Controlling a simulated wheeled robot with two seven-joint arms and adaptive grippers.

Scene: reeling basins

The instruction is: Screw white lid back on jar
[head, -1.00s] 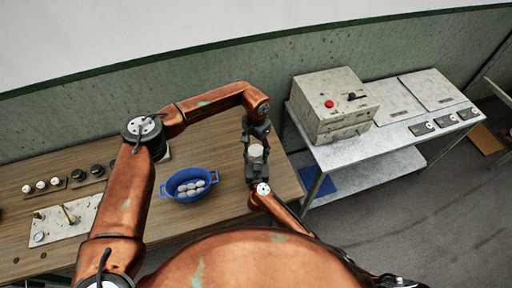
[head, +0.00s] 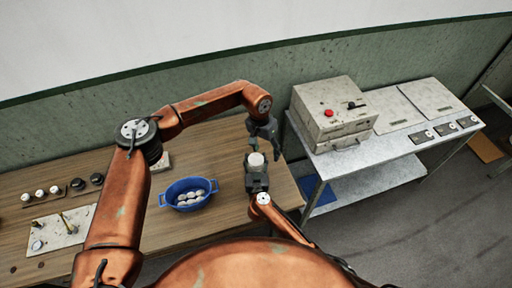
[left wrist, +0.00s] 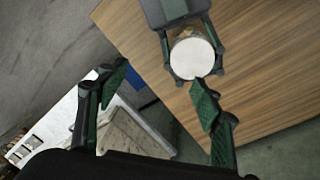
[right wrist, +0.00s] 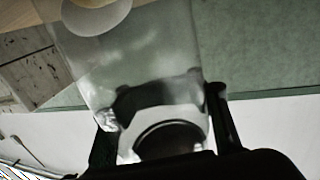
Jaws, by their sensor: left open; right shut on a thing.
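The jar (right wrist: 140,60) is clear and stands between the fingers of my right gripper (head: 257,178), which is shut on it. The white lid (head: 256,158) sits at the jar's mouth. It shows as a round white disc in the left wrist view (left wrist: 192,56) and as a pale disc at the jar's far end in the right wrist view (right wrist: 95,14). I cannot tell how tightly it is seated. My left gripper (head: 265,138) is open and empty, just beyond the lid and apart from it. Its spread fingers (left wrist: 160,80) show in the left wrist view.
A blue basin (head: 163,200) with several whitish ovals stands on the wooden table (head: 225,150), left of the jar. A panel with a gauge (head: 60,228) and several knobs lie farther left. A grey box with a red button (head: 325,122) stands on the metal table at right.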

